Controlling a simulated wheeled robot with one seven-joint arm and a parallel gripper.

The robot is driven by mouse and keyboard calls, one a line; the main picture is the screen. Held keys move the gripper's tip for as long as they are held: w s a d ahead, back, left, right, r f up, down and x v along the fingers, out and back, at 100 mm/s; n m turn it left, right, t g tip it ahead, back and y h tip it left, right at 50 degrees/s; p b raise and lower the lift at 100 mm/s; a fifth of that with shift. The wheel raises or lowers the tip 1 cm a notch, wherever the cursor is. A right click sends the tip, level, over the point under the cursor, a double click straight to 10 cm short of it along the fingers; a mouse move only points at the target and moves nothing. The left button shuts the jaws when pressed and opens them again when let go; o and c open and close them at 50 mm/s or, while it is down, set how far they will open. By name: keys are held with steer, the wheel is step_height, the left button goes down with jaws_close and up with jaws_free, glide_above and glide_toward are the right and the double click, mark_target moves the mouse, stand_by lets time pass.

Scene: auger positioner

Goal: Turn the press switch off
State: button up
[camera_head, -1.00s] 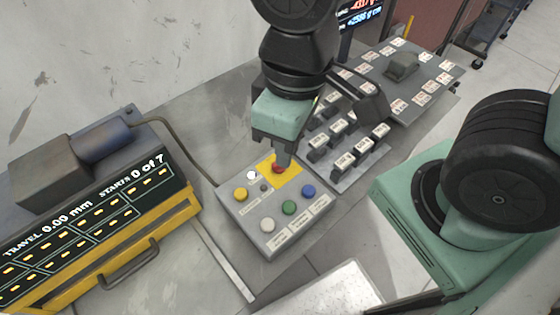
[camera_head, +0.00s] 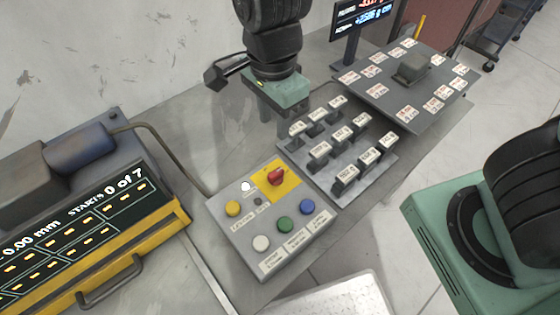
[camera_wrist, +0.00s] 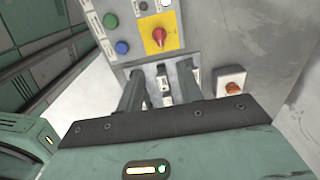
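A grey control box (camera_head: 223,214) carries a red rotary knob (camera_head: 276,176) on a yellow plate (camera_head: 287,187). The knob also shows in the wrist view (camera_wrist: 159,35). Behind the box stands a panel of labelled black switches (camera_head: 333,186); the labels are too small to read, so I cannot tell which switch is the press switch. My gripper (camera_wrist: 160,80) is open, its two fingers apart with nothing held. In the head view it is above the back left of the switch panel, away from the red knob; its fingertips are hard to make out there.
A display machine (camera_head: 90,215) stands left. A tile plate (camera_head: 400,87) and a screen (camera_head: 357,18) are behind. An orange knob (camera_wrist: 234,88) shows in the wrist view.

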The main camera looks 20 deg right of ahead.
mark_target(276, 172)
step_height(276, 172, down, 17)
steer(key=b, duration=0.5)
jaws_close()
